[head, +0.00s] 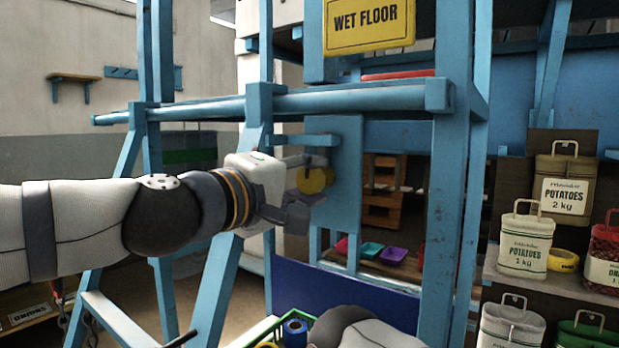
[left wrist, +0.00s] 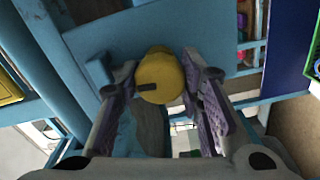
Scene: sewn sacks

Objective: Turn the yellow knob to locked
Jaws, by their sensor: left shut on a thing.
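The yellow knob (head: 313,180) is mounted on a blue upright panel (head: 346,222) of the frame. In the left wrist view the yellow knob (left wrist: 160,78) is round, with a dark mark on its face near the lower left. My left gripper (head: 305,185) reaches in from the left and is shut on the knob. In the left wrist view its fingers (left wrist: 163,85) stand on either side of the knob. No locked or unlocked label is readable. My right gripper is not in view; a grey and white rounded part at the bottom of the head view appears to be mine.
Blue posts and a horizontal rail (head: 350,98) surround the panel closely. A yellow WET FLOOR sign (head: 368,24) hangs above. Labelled potato sacks (head: 525,245) stand on shelves at right. Coloured trays (head: 370,250) lie behind the panel. A green crate (head: 262,329) with tape rolls is below.

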